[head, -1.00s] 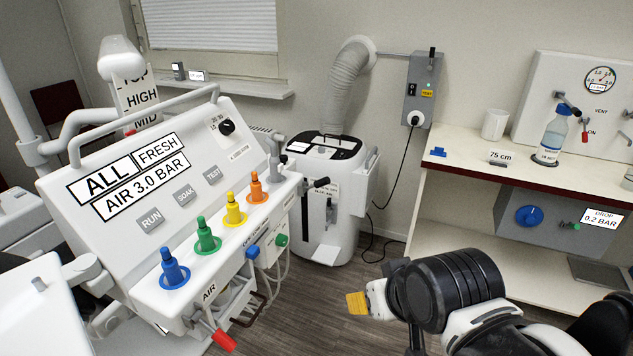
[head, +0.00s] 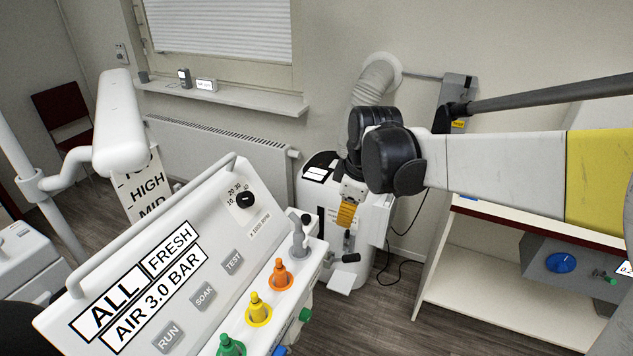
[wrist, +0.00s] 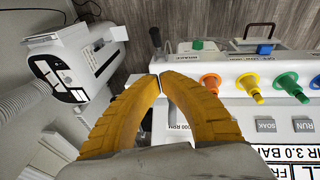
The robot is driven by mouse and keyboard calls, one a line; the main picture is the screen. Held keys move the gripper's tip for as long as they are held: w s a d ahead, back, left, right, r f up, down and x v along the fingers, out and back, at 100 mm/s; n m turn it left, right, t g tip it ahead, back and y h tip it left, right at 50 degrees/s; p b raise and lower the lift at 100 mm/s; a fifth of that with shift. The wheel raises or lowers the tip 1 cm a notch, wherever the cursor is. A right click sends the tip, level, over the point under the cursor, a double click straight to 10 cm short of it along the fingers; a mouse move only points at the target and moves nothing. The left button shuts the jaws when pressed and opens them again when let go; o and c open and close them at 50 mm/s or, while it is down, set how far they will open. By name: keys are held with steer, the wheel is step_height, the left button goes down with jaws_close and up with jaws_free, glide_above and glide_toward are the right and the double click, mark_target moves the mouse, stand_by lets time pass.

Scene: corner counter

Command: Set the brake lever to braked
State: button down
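A lever with a black grip (head: 350,257) sticks out sideways from the right end of the white console (head: 190,270). It appears to be the brake lever, but I can read no label on it. Its dark grip shows at the top in the wrist view (wrist: 155,38).
A white canister unit (head: 320,195) with a ribbed hose (head: 377,80) stands behind my gripper. Orange (head: 281,274) and yellow (head: 258,308) knobs line the console's edge near the levers. A counter (head: 470,250) is at the right. Some floor is free between.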

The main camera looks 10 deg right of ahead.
steer(key=shift+w, duration=0.5)
steer(key=shift+r, duration=0.1)
steer(key=b, duration=0.3)
glide_above(345, 259)
steer(key=w+a, duration=0.2)
steer(key=s+d+f+x, duration=0.1)
steer(key=s+x, duration=0.1)
steer(key=x, duration=0.8)
steer(key=shift+s+d+f, duration=0.5)
steer(key=shift+d+f, duration=0.15)
steer(key=shift+f, duration=0.1)
steer(key=shift+s+d+f+b, duration=0.1)
steer(key=shift+d+f+b, duration=0.25)
steer(key=shift+f, duration=0.1)
